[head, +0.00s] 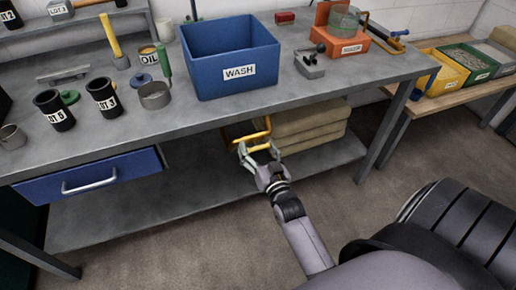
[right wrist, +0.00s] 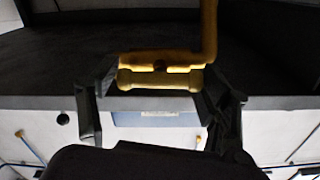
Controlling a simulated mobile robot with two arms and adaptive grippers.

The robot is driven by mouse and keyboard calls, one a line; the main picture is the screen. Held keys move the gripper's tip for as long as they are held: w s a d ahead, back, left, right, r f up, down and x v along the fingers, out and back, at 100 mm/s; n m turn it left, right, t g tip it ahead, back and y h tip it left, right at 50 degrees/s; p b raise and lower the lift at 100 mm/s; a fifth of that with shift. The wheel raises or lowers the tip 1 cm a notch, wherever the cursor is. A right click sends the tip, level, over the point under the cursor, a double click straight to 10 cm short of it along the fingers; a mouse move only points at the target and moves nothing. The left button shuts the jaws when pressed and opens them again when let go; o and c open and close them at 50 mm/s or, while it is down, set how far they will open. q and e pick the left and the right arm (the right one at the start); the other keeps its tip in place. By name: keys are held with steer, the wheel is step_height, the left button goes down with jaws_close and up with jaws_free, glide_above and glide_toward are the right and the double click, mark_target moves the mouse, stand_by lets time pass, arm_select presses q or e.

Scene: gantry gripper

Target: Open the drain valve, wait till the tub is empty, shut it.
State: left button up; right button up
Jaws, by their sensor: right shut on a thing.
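The blue tub labelled WASH (head: 238,72) stands on the workbench; its inside looks plain dark blue, and I cannot tell whether it holds water. Below the bench top, under the tub, is a yellow lever handle (head: 254,136), which I take for the drain valve; its body is hidden by the bench. My right gripper (head: 260,158) reaches up to this handle and is shut on it. In the right wrist view the yellow handle (right wrist: 160,77) lies across the top of the jaws, a finger on either side. My left gripper is not in view.
Folded tan sacks (head: 308,132) lie on the lower shelf (head: 190,195) just right of the handle. A blue drawer (head: 90,178) hangs at the left. Black pots (head: 55,112) and an orange box (head: 340,45) stand on the bench top. The floor in front is clear.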

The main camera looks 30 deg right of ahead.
steer(key=m+p, duration=0.2)
steer(key=m, duration=0.2)
steer(key=m+p, duration=0.1)
steer(key=m, duration=0.3)
steer(key=shift+m, duration=0.4)
steer(key=m, duration=0.3)
steer(key=shift+m, duration=0.4)
steer(key=m, duration=0.4)
steer(key=shift+f+m+b, duration=0.1)
steer(key=shift+m+b, duration=0.25)
steer(key=shift+m, duration=0.05)
steer(key=o, duration=0.8)
